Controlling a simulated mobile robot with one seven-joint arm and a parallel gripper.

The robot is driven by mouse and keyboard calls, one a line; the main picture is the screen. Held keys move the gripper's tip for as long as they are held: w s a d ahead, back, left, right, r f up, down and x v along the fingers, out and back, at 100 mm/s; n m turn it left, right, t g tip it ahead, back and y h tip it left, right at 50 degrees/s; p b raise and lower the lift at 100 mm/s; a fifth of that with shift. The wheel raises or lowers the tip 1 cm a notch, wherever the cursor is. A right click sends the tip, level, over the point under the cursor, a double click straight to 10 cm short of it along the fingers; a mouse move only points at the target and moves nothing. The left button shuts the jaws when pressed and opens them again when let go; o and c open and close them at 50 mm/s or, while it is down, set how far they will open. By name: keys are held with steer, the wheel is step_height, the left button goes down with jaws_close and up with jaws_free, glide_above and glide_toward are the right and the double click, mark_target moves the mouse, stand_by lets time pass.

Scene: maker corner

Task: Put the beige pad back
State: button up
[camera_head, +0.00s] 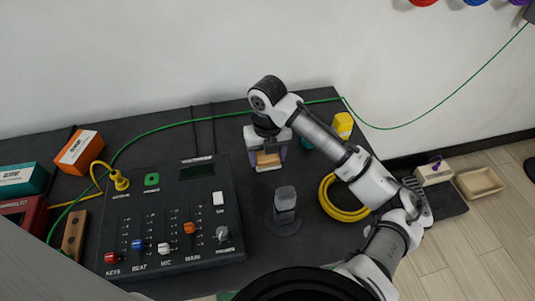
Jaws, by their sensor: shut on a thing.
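My gripper (267,150) points down over the back middle of the dark table, beside the mixer's right edge. Its fingers are closed around a small block with a brown upper part and a pale beige lower edge, which looks like the beige pad (268,164). The pad is partly hidden by the gripper. I cannot tell whether its underside touches the table. A dark grey stand (285,199) with a block-shaped top and a round base is in front of the gripper, apart from it.
A black mixer (175,222) with coloured sliders fills the left middle. A yellow cable coil (345,205) and a yellow bottle-like object (343,124) are on the right, near my arm. A green cable (225,116) runs along the back. Boxes (80,152) stand at left.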

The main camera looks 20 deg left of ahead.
steer(key=shift+f, duration=0.1)
steer(key=o, duration=1)
steer(key=shift+c, duration=0.2)
step_height(320, 180, up, 12)
stand_by(0.4)
